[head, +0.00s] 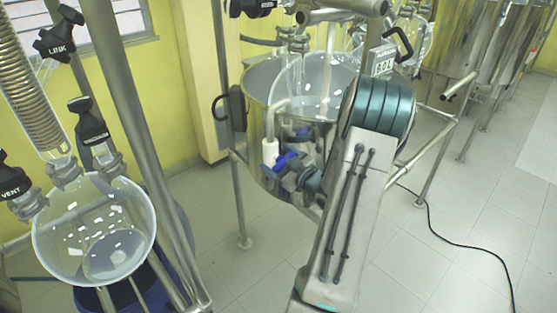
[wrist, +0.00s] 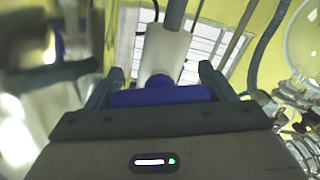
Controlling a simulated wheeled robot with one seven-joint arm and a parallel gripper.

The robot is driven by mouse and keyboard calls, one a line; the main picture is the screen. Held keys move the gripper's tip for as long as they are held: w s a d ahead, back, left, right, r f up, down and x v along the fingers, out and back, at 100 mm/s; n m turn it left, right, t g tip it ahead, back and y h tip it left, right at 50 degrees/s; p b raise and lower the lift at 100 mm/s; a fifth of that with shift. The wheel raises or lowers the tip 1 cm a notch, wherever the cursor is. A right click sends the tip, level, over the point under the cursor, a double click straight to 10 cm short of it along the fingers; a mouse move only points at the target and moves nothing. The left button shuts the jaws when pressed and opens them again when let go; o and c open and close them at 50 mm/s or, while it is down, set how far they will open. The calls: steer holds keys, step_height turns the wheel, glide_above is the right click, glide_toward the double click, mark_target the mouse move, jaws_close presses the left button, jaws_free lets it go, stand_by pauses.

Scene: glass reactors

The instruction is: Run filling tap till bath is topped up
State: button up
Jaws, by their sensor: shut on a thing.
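The bath (head: 258,78) is a round steel vessel on legs in the middle of the head view, with a glass flask inside it. A white tap body with a blue handle (head: 287,160) sits at its front wall. My gripper (head: 312,183) is at this tap. In the wrist view my gripper (wrist: 160,92) is shut on the blue handle (wrist: 160,97), with a finger at each end of it. The white tap body (wrist: 163,52) rises behind the handle. The water level in the bath cannot be made out clearly.
A glass flask (head: 95,230) with black-knobbed valves stands at the left on a metal frame. A display (head: 383,60) is mounted at the bath's upper right. Steel vessels (head: 450,40) stand at the back right. A black cable (head: 462,243) lies on the otherwise clear right floor.

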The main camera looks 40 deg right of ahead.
steer(key=shift+m, duration=1.8)
steer(key=o, duration=1)
